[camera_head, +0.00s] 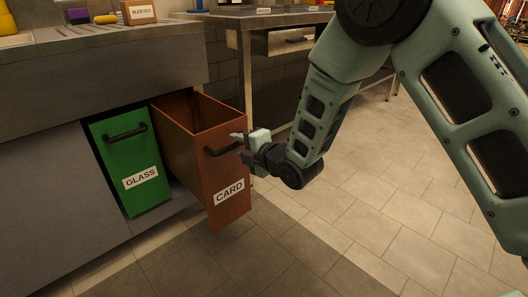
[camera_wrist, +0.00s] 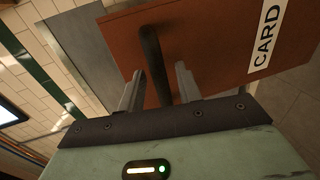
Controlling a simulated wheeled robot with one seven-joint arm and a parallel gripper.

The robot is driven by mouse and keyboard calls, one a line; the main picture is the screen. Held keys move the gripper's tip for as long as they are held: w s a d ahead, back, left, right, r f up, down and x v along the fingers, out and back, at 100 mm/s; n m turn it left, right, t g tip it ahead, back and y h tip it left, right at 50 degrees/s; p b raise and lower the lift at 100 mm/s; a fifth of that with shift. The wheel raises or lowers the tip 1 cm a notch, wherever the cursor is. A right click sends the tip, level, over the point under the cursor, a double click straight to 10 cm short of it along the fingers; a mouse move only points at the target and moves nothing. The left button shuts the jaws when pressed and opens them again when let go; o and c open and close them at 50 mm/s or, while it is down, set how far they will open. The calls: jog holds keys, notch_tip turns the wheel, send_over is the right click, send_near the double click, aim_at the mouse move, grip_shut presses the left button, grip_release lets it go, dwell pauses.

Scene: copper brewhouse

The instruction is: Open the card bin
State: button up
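The card bin (camera_head: 190,157) is a brown-orange pull-out bin with a white CARD label, at the centre left of the head view. It stands well out from under the counter, and its open top shows. Its dark bar handle (camera_head: 222,149) is on the front face. My gripper (camera_head: 241,140) is at the handle's right end. In the wrist view the handle (camera_wrist: 152,55) runs between the two fingers of my gripper (camera_wrist: 160,85). The fingers are apart, with a gap between the handle and the right finger. The bin front (camera_wrist: 215,45) also shows there.
A green GLASS bin (camera_head: 128,170) sits left of the card bin, under the metal counter (camera_head: 100,65). A table with a drawer (camera_head: 285,40) stands behind, to the right. The tiled floor (camera_head: 400,215) at the right is clear.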

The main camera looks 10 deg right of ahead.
jog(key=p+v, duration=0.4)
jog(key=v, duration=1.2)
jog(key=shift+p, duration=0.35)
jog(key=shift+a, duration=0.1)
jog(key=s+d+r+m+g+h, duration=0.1)
jog(key=s+r+m+g+h, duration=0.3)
jog(key=s+m+g, duration=0.65)
jog(key=s+d+r+m+g+h, duration=0.1)
jog(key=s+r+m+g+h, duration=0.45)
jog(key=s, duration=0.95)
notch_tip(320, 180, up, 32)
jog(key=m+t+y+p, duration=0.1)
jog(key=t+p, duration=0.2)
jog(key=p, duration=3.2)
jog(key=shift+a, duration=0.2)
